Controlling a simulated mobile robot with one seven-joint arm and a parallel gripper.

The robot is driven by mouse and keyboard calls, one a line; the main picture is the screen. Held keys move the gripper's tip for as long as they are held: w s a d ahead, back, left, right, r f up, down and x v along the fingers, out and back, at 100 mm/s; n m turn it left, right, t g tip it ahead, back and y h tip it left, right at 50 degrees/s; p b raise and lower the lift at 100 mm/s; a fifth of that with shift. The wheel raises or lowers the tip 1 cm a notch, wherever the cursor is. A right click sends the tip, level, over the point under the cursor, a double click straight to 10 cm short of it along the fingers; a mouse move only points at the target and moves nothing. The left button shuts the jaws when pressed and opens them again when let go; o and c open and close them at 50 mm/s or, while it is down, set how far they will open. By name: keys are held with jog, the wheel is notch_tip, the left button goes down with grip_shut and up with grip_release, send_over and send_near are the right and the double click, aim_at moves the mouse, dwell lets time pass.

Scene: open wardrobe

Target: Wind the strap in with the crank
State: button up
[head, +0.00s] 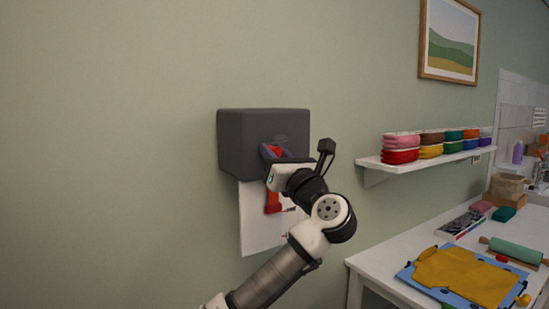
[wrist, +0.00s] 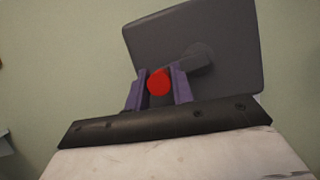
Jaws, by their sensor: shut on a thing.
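A dark grey box (head: 240,145) is fixed to the wall, and it also fills the upper middle of the wrist view (wrist: 220,30). A dark crank arm (wrist: 197,62) on its front face leads to a red knob (wrist: 159,82). My gripper (wrist: 158,88) is shut on the knob, with one purple finger on each side. In the head view my gripper (head: 276,155) is at the front of the box, and my wrist hides most of the crank. A red piece (head: 272,203), probably the strap, hangs below the box; its upper part is hidden by my wrist.
A white panel (head: 255,228) is on the wall below the box. To the right are a shelf (head: 410,162) with coloured rolls and a white table (head: 385,262) with a yellow sheet (head: 463,275) and a rolling pin (head: 515,251). The wall left of the box is clear.

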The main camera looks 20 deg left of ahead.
jog(key=w+d+f+n+g+h+p, duration=0.1)
jog(key=w+d+n+g+h+p, duration=0.2)
jog(key=n, duration=1.3)
jog(key=w+d+f+n+g+p, duration=0.1)
jog(key=w+d+n+g+p, duration=0.3)
jog(key=n, duration=1.1)
jog(key=s+a+r+n+t+h+b, duration=0.1)
jog(key=r+n+t+h, duration=0.1)
jog(key=n, duration=0.4)
jog(key=s+a+r+n+t+h+b, duration=0.1)
jog(key=r+n+t, duration=0.2)
jog(key=n, duration=0.3)
jog(key=a+r+n+t+h+b, duration=0.1)
jog(key=r+n+t+h, duration=0.1)
jog(key=n, duration=0.4)
jog(key=shift+s+a+r+h, duration=0.3)
jog(key=shift+s+a+r, duration=0.1)
jog(key=shift+r, duration=0.15)
